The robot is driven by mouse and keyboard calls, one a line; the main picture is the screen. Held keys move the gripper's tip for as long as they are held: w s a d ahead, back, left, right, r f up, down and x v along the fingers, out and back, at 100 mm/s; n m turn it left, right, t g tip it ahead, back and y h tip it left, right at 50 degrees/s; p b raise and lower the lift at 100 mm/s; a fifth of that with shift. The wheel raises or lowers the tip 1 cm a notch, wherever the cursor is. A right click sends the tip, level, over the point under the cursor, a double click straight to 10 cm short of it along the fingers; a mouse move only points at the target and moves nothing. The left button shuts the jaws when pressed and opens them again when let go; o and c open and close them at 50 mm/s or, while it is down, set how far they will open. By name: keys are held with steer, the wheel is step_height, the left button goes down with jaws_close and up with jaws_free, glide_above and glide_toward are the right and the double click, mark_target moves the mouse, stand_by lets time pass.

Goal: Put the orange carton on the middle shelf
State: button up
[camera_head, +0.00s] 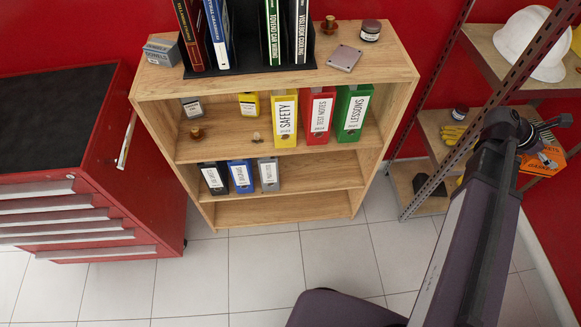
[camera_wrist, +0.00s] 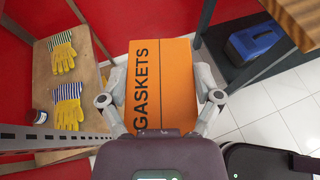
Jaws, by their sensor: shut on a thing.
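The orange carton (camera_wrist: 172,75), marked GASKETS, is between the two fingers of my gripper (camera_wrist: 160,82) in the wrist view. My gripper is shut on it. In the head view the carton (camera_head: 541,164) shows at the right, partly hidden behind my gripper (camera_head: 545,138). A metal rack stands there with wooden shelves. Its middle shelf (camera_head: 433,119) bears yellow gloves and a dark jar. In the wrist view this shelf (camera_wrist: 65,92) lies left of the carton. I cannot tell whether the carton touches a shelf.
The rack's slotted post (camera_head: 487,118) stands left of my gripper. A white helmet (camera_head: 533,43) sits on its top shelf. A blue case (camera_wrist: 257,41) lies right of the carton in the wrist view. A wooden bookcase (camera_head: 148,88) with binders and a red tool cabinet (camera_head: 165,190) stand left.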

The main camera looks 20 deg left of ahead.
steer(key=w+a+f+n+t+y+b, duration=0.2)
steer(key=a+f+n+t+b, duration=0.1)
steer(key=a+f+b, duration=1.05)
steer(key=w+a+f+n+t+y+b, duration=0.2)
steer(key=a+f+n+t+b, duration=0.1)
steer(key=a+f+b, duration=1.1)
steer(key=s+a+f+n+t+y+b, duration=0.2)
steer(key=s+a+f+n+y+b, duration=0.1)
steer(key=a+f+b, duration=0.8)
steer(key=s+a+f+n+t+y+b, duration=0.2)
steer(key=s+a+f+b, duration=0.4)
steer(key=a+f+b, duration=0.6)
steer(key=shift+s+a+n+y, duration=0.2)
steer(key=shift+a+n+y, duration=0.45)
steer(key=shift+a, duration=1.5)
steer(key=shift+w+a, duration=0.1)
steer(key=w+a, duration=0.2)
steer(key=w, duration=0.2)
steer(key=w+a+f+b, duration=0.1)
steer(key=w+a, duration=0.2)
steer(key=w, duration=0.2)
steer(key=w+a, duration=0.2)
steer(key=w, duration=0.2)
steer(key=shift+w+a+f+b, duration=0.3)
steer(key=shift+w+a, duration=0.05)
steer(key=shift+w, duration=0.05)
steer(key=shift+f, duration=0.15)
steer(key=shift+f+b, duration=1.6)
steer(key=shift+b, duration=0.15)
